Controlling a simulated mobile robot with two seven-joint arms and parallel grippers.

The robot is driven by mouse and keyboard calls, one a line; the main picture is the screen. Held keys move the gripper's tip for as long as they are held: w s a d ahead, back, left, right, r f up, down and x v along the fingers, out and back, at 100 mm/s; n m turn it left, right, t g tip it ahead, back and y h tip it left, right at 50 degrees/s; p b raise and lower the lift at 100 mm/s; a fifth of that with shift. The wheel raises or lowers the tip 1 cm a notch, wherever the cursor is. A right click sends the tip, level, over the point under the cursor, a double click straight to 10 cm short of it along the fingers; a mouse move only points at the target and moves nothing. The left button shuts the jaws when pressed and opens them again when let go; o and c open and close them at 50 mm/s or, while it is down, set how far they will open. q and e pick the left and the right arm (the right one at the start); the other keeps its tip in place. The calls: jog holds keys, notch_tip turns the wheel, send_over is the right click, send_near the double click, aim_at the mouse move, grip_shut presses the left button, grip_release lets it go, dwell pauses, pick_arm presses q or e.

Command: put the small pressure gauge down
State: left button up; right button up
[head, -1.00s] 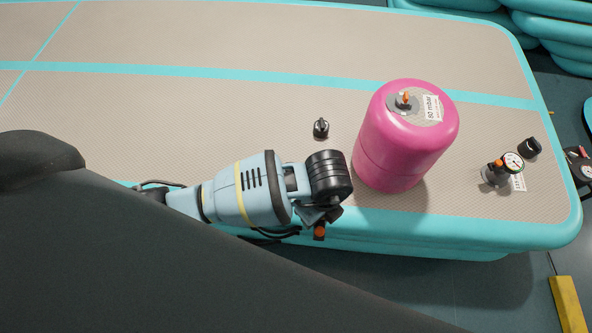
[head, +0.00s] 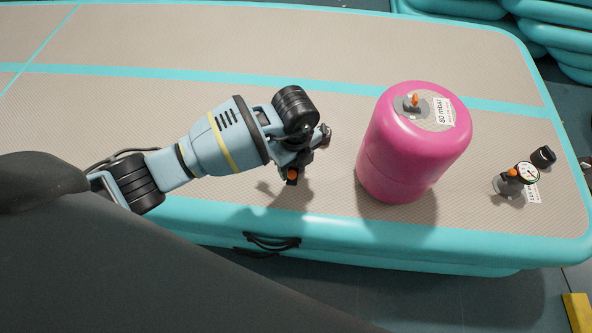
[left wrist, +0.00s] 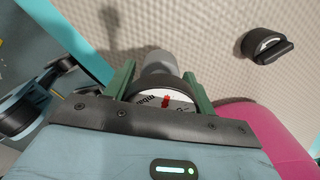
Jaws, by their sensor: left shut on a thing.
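The small pressure gauge (left wrist: 165,98) has a white dial with a red mark, a dark rim and a grey stem. In the left wrist view it sits between the green fingers of my left gripper (left wrist: 158,88), which is shut on it. The head view shows this gripper (head: 292,160) over the front part of the beige mat (head: 110,115), left of the pink cylinder. The gauge is mostly hidden there by my wrist. The wrist view shows beige mat beyond the gauge; I cannot tell whether they touch. My right gripper is not in view.
A small black cap-like part (left wrist: 268,45) lies on the mat close by. A pink cylinder (head: 408,150) stands to the right. Another gauge (head: 526,173) on a grey fitting and a black cap (head: 543,157) are at the far right. The mat's left and back are clear.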

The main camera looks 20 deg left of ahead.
pick_arm(q)
jog(key=shift+f+b, duration=0.8)
jog(key=shift+f, duration=0.95)
jog(key=shift+f, duration=0.15)
jog(key=o, duration=1.1)
jog(key=shift+c, duration=0.2)
notch_tip(320, 180, up, 12)
jog(key=p, duration=0.4)
jog(key=shift+r, duration=0.2)
